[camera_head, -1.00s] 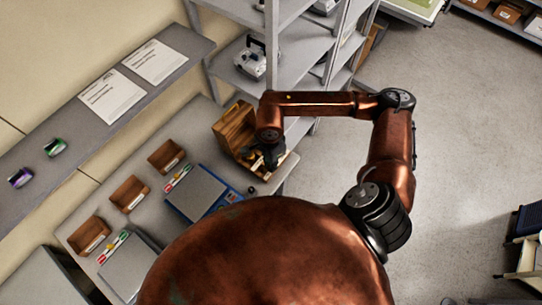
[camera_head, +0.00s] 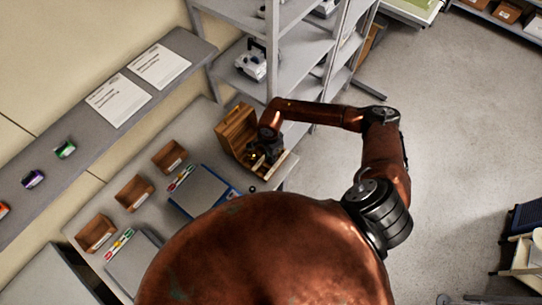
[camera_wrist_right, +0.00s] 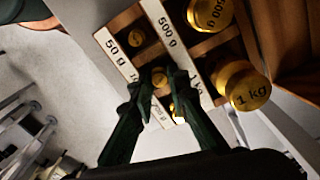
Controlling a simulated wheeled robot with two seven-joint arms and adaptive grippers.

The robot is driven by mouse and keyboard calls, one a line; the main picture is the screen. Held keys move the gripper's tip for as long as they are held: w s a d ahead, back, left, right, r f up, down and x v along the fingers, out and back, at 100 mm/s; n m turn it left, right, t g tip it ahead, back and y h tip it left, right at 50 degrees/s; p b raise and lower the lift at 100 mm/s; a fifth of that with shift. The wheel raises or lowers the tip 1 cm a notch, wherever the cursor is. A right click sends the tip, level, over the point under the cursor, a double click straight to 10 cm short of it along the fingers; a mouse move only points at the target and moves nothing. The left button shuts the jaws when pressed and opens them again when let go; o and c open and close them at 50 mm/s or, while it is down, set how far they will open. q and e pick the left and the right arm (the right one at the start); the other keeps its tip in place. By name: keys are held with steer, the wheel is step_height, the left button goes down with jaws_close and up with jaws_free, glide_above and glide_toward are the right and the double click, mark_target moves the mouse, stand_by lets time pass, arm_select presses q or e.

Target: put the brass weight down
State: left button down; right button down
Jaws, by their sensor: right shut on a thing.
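My right gripper (camera_head: 262,157) is over the open wooden weight box (camera_head: 236,130) on the bench. In the right wrist view its dark fingers (camera_wrist_right: 158,90) reach down among the box's compartments and are shut on a small brass weight (camera_wrist_right: 176,110). The fingers partly hide this weight, and I cannot tell whether it touches the box floor. Another small brass weight (camera_wrist_right: 160,77) sits close beside the fingertips. A 50 g label strip (camera_wrist_right: 113,43) and a 500 g label strip (camera_wrist_right: 166,28) run along the compartments. My left gripper is not in view.
A large 1 kg weight (camera_wrist_right: 246,88) and a 500 g weight (camera_wrist_right: 210,12) stand right of the fingers. A blue-edged scale (camera_head: 198,190) and small wooden bins (camera_head: 134,193) lie left of the box. A grey shelf rack (camera_head: 290,60) stands behind.

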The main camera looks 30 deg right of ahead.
steer(key=shift+f, duration=0.2)
steer(key=c, duration=1.8)
jaws_free()
steer(key=shift+r, duration=0.1)
steer(key=shift+c, duration=0.2)
steer(key=shift+r, duration=0.25)
step_height(320, 180, up, 12)
steer(key=b, duration=0.3)
steer(key=shift+f, duration=0.1)
